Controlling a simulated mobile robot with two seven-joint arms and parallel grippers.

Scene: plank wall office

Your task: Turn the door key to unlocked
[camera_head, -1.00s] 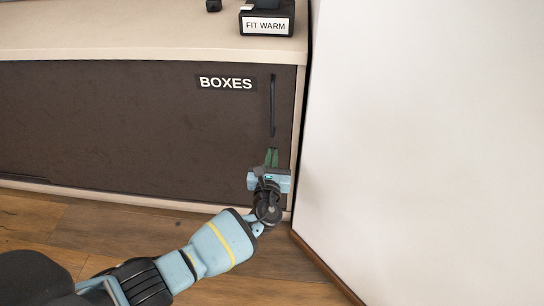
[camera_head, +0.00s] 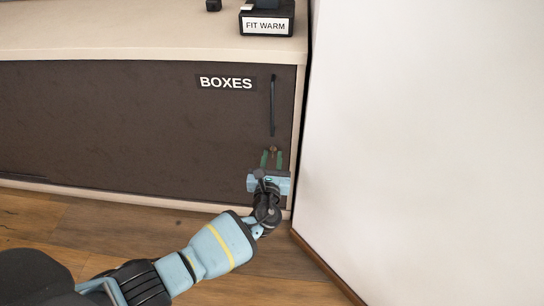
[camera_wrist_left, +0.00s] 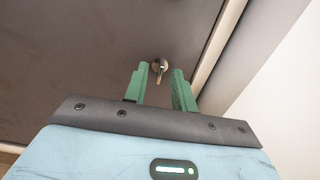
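The door key (camera_wrist_left: 159,68) is a small metal key in a round lock on the dark cabinet door (camera_head: 120,125). In the left wrist view it lies between and just beyond the tips of my left gripper (camera_wrist_left: 160,72), whose green fingers are apart. In the head view the key (camera_head: 273,149) shows as a small brownish spot by the fingertips of my left gripper (camera_head: 271,155). The gripper is open and does not visibly touch the key. My right gripper is in neither view.
A dark vertical handle (camera_head: 272,106) is above the key, beside a BOXES label (camera_head: 226,83). A black item marked FIT WARM (camera_head: 266,22) stands on the cabinet top (camera_head: 120,32). A white wall or panel (camera_head: 430,140) stands close on the right. The wooden floor (camera_head: 110,230) is below.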

